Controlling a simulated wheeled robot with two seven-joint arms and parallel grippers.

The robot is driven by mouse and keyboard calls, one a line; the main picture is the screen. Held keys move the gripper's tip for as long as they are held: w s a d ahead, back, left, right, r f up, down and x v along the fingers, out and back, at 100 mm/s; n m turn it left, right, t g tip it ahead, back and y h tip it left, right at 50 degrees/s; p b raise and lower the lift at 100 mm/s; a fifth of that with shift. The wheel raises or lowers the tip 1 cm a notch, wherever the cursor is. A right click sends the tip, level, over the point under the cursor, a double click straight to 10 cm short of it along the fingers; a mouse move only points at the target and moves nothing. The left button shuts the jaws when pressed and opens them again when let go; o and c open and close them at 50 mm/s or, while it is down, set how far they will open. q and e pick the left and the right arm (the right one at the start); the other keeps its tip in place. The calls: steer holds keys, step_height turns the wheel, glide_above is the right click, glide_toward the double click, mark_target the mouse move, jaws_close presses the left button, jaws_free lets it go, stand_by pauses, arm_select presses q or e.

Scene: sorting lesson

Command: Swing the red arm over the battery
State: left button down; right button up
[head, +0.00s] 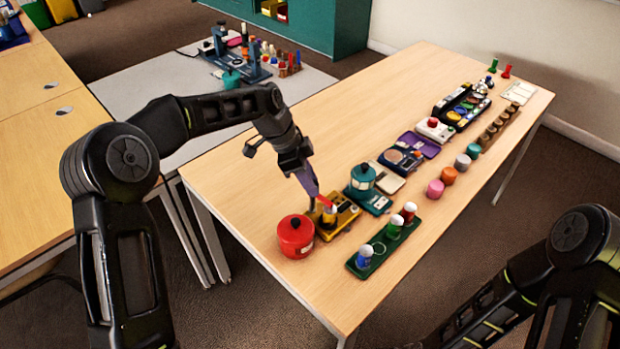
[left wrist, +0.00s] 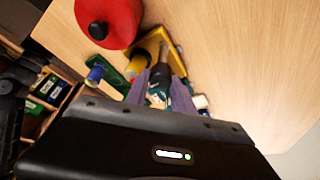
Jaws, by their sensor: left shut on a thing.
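A yellow tester base (head: 346,219) stands on the wooden table, and its yellow body also shows in the left wrist view (left wrist: 172,38). A short yellow cylinder, apparently the battery (head: 329,216), stands on it; it also shows in the left wrist view (left wrist: 138,63). The red arm (head: 325,201) is a thin strip close above the battery. My left gripper (head: 316,197) reaches down from above and is shut on the red arm at its tips. The fingers hide part of the arm, and I cannot tell exactly how far it lies over the battery. My right gripper is out of view.
A red pot with a black knob (head: 295,236) stands close left of the base. A teal device (head: 364,186) stands close on the right. A green rack (head: 375,254) with several coloured bottles is in front. Bare table lies at the left (head: 235,190).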

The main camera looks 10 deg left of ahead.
arm_select(q)
steer(key=shift+m, duration=0.4)
steer(key=c, duration=1.1)
jaws_free()
steer(key=v, duration=0.7)
steer(key=shift+w+a+r, duration=0.1)
steer(key=shift+a+r, duration=0.1)
steer(key=shift+r, duration=0.15)
